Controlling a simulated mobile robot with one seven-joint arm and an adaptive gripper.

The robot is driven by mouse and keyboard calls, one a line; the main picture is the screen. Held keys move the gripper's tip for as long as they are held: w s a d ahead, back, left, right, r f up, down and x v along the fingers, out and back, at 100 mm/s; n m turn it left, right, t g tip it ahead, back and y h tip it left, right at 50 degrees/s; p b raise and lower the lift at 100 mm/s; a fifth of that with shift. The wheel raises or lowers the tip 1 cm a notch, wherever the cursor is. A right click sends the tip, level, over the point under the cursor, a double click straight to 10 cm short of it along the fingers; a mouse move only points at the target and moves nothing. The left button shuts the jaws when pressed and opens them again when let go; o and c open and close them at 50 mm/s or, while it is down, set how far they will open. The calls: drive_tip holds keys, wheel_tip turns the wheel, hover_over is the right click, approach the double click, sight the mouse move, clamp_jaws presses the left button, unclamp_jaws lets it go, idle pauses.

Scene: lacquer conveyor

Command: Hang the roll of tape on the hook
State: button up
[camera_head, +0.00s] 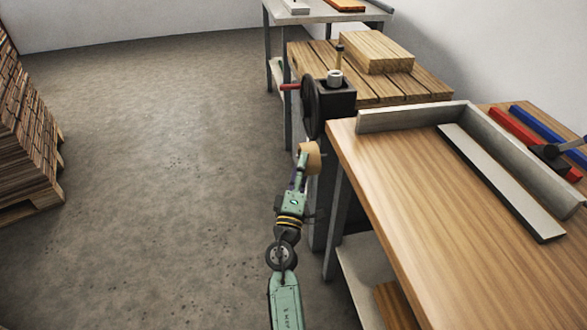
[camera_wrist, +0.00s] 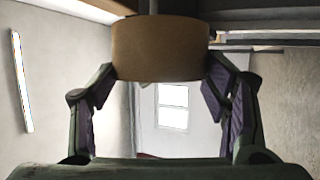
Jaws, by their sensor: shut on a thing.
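In the wrist view the roll of tape (camera_wrist: 160,48) shows side-on as a broad band between the two fingers of my gripper (camera_wrist: 159,82). The fingers are shut on it from both sides. A thin grey upright piece (camera_wrist: 148,6) shows just behind or above the roll; I cannot tell whether it is part of the hook. No hook is clear in the head view.
The workbench (camera_head: 400,190) with a grey raised edge (camera_head: 415,113) stands close on the right. A dark machine with a wheel (camera_head: 311,108) and red handle (camera_head: 290,86) stands just beyond the roll. Stacked wood (camera_head: 30,130) is far left; the floor between is clear.

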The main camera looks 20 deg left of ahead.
drive_tip(key=shift+w+d, duration=0.4)
drive_tip(key=shift+d, duration=0.15)
drive_tip(key=shift+d+f+b, duration=0.1)
drive_tip(key=shift+f+b, duration=0.65)
drive_tip(key=shift+b, duration=0.25)
drive_tip(key=o, duration=1.3)
drive_tip(key=shift+f, duration=0.1)
drive_tip(key=v, duration=0.7)
drive_tip(key=shift+s, duration=0.15)
